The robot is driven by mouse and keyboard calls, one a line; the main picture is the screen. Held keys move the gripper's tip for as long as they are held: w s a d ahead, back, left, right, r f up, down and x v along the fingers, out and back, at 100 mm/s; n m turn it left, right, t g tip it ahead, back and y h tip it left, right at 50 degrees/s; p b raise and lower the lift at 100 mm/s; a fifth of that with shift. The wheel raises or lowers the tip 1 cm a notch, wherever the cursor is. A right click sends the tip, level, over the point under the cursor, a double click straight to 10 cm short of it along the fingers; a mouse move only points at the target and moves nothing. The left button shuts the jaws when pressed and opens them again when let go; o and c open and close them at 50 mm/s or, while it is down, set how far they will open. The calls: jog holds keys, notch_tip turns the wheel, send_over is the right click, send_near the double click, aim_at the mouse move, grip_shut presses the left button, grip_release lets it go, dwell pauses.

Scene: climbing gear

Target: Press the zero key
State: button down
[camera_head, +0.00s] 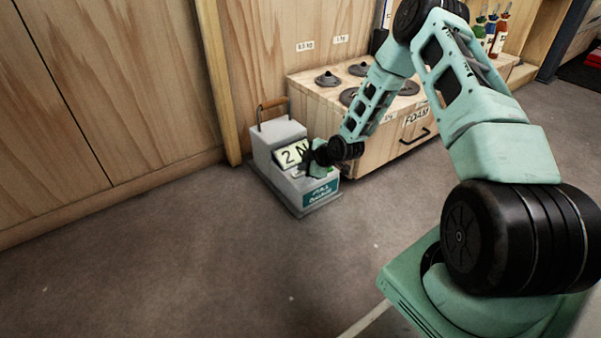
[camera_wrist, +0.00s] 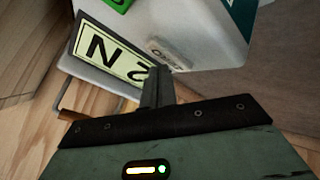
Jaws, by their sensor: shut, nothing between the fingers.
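A grey force-gauge box (camera_head: 273,150) with a brown top handle stands on the floor. Its slanted display (camera_head: 291,155) reads "2 N", seen upside down in the wrist view (camera_wrist: 101,52). A pale key (camera_wrist: 168,53) sits beside the display on the light front face; its small lettering is upside down and hard to read. A green key (camera_wrist: 119,3) is cut off by the top edge of the wrist view. My gripper (camera_wrist: 157,72) is shut and empty, its tips close to the pale key's lower edge. I cannot tell whether they touch it.
A wooden chest (camera_head: 372,155) with a dark handle and round dark weights on top stands right behind the box. A wooden wall (camera_head: 110,90) rises behind and left. Coloured bottles (camera_head: 490,32) stand at the back right. The carpet (camera_head: 190,260) in front and left is clear.

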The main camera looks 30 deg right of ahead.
aim_at(303, 173)
jog(key=shift+f, duration=0.35)
dwell(0.6)
dwell(0.3)
jog(key=shift+r+p, duration=0.65)
jog(key=shift+r, duration=0.15)
notch_tip(303, 173, up, 5)
jog(key=p, duration=0.4)
dwell(0.4)
